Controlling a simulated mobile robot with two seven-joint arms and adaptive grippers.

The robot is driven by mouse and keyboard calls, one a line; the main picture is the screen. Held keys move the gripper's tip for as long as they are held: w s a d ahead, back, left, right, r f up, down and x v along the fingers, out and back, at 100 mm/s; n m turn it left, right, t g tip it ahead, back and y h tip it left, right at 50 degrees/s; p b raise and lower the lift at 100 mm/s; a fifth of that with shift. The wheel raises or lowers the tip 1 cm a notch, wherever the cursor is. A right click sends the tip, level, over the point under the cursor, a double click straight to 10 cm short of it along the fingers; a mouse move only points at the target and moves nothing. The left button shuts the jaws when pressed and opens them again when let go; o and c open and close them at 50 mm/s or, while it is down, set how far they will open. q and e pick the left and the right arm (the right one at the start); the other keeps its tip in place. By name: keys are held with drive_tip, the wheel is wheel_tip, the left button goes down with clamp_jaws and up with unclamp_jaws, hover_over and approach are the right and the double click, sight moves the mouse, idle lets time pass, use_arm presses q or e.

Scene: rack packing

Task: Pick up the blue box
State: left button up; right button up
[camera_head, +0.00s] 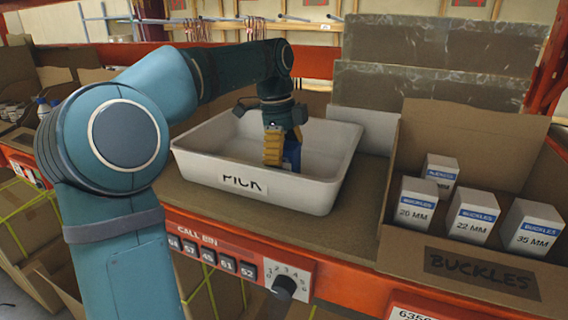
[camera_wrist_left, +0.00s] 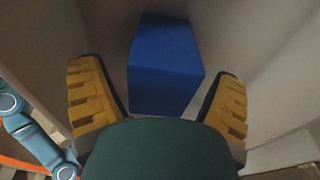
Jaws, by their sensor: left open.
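The blue box (camera_head: 292,153) stands inside the white bin marked PICK (camera_head: 325,192). In the head view it is partly hidden behind my left gripper (camera_head: 280,160), which reaches down into the bin. In the left wrist view the blue box (camera_wrist_left: 165,65) lies ahead of my left gripper (camera_wrist_left: 158,105). The yellow fingers are spread apart, one to each side of the box's near end. I see a gap between each finger and the box. My right gripper is not in view.
A cardboard carton marked BUCKLES (camera_head: 480,273) with several white boxes stands right of the bin. Grey-brown panels (camera_head: 430,85) stand behind. The orange shelf edge with a CALL BIN strip (camera_head: 215,250) runs along the front. Bare shelf (camera_head: 350,225) lies between bin and carton.

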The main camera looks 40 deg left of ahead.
use_arm(q)
drive_tip(key=shift+f, duration=0.1)
drive_tip(key=c, duration=1.3)
drive_tip(key=shift+c, duration=0.2)
